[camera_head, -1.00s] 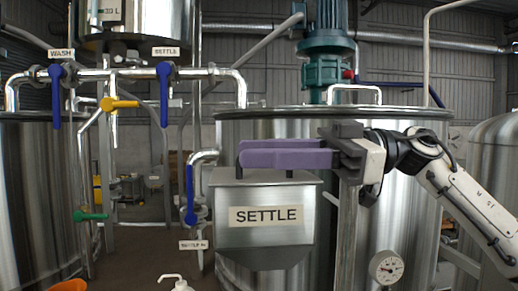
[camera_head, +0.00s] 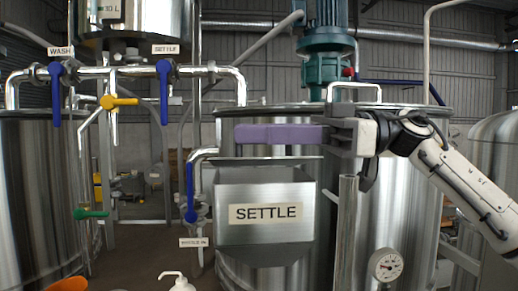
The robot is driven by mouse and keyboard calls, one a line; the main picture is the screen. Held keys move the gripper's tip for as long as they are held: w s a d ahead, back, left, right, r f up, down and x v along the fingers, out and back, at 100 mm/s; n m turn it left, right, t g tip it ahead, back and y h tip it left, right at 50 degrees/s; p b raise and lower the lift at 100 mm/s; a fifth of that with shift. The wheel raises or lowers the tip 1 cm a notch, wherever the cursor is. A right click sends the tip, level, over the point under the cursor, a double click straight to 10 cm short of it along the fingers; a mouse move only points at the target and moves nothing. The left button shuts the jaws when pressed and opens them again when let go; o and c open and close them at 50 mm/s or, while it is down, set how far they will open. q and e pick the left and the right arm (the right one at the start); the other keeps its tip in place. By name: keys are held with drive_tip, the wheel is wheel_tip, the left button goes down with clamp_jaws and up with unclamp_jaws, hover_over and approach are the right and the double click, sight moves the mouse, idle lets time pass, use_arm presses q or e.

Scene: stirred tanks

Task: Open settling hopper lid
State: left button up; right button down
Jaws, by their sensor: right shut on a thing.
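The settling hopper (camera_head: 265,240) is a steel box with a SETTLE label, in front of the large tank. Its lid (camera_head: 270,161) shows as a thin grey plate above the box, with a gap between its front edge and the hopper's front rim. The lid looks tilted up at the front. My right gripper (camera_head: 243,134) reaches in from the right with long purple fingers pointing left, just above the lid. It is shut on the lid's handle, which the fingers hide. My left gripper is not in view.
A motor (camera_head: 325,65) stands on the tank behind. Left of the hopper are pipes with a blue valve handle (camera_head: 190,192). A vertical steel post (camera_head: 346,235) and a gauge (camera_head: 386,265) are at the hopper's right. A white pump bottle (camera_head: 177,282) is at the bottom.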

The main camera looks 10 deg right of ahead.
drive_tip(key=shift+w+r+m, duration=0.55)
drive_tip(key=shift+r+m, duration=0.15)
drive_tip(key=shift+r, duration=0.05)
drive_tip(key=shift+w+r, duration=0.45)
drive_tip(key=shift+d, duration=0.1)
drive_tip(key=c, duration=1.9)
unclamp_jaws()
drive_tip(key=shift+w+f, duration=0.15)
